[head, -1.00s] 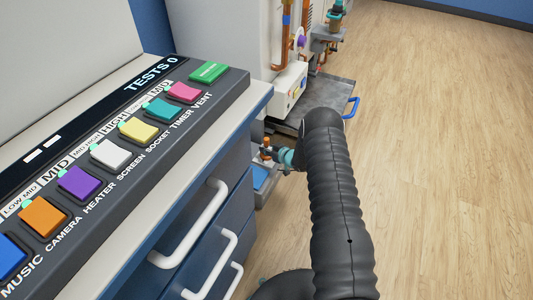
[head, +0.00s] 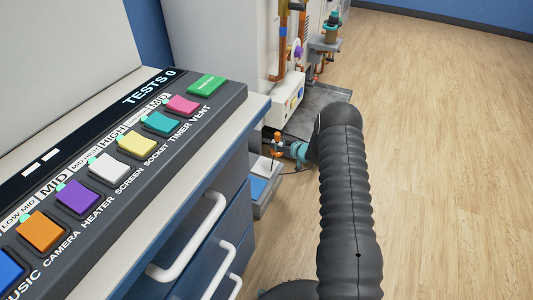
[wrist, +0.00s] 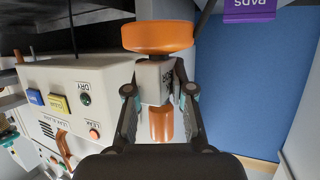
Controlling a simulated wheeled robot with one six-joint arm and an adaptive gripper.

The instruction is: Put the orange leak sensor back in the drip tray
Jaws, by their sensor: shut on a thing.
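The orange leak sensor (wrist: 158,37) is in my gripper (wrist: 157,92). It has a wide orange disc, a pale grey middle block between the fingers, and an orange cylinder on the near side. In the head view the sensor (head: 278,142) is small, just left of my gripper's teal fingers (head: 298,152), above and behind a blue-lined bin. The drip tray looks to be the dark grey flat tray (head: 322,97) at the foot of the pale machine. My arm hides part of it, including its blue handle.
A leak alarm box (wrist: 70,105) with DRY and LEAK lamps is left in the wrist view. A purple PADS label (wrist: 248,10) and blue surface (wrist: 265,85) are right. A drawer cabinet with a button console (head: 125,150) stands left; wooden floor (head: 440,150) is open right.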

